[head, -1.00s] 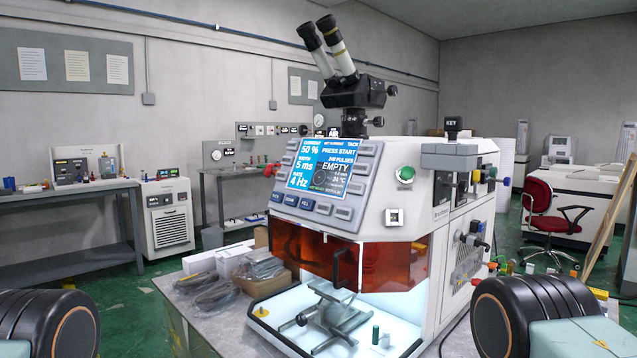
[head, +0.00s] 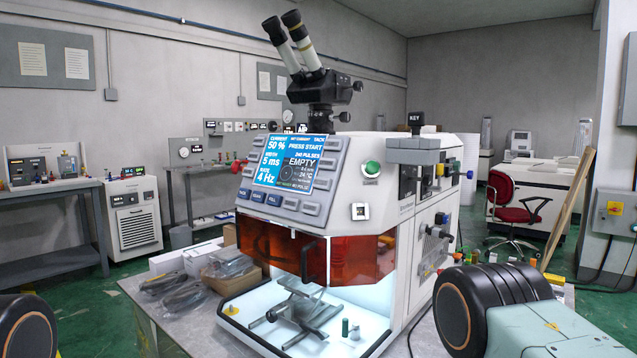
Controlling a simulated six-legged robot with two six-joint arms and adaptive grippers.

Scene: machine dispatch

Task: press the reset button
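I cannot tell which control is the reset button. Only dark rounded arm links of mine show at the lower left and lower right. Neither gripper is in view.
Amber shields (head: 357,258) cover the machine's lit front bay. Bagged parts and boxes (head: 222,262) lie on the table to its left.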

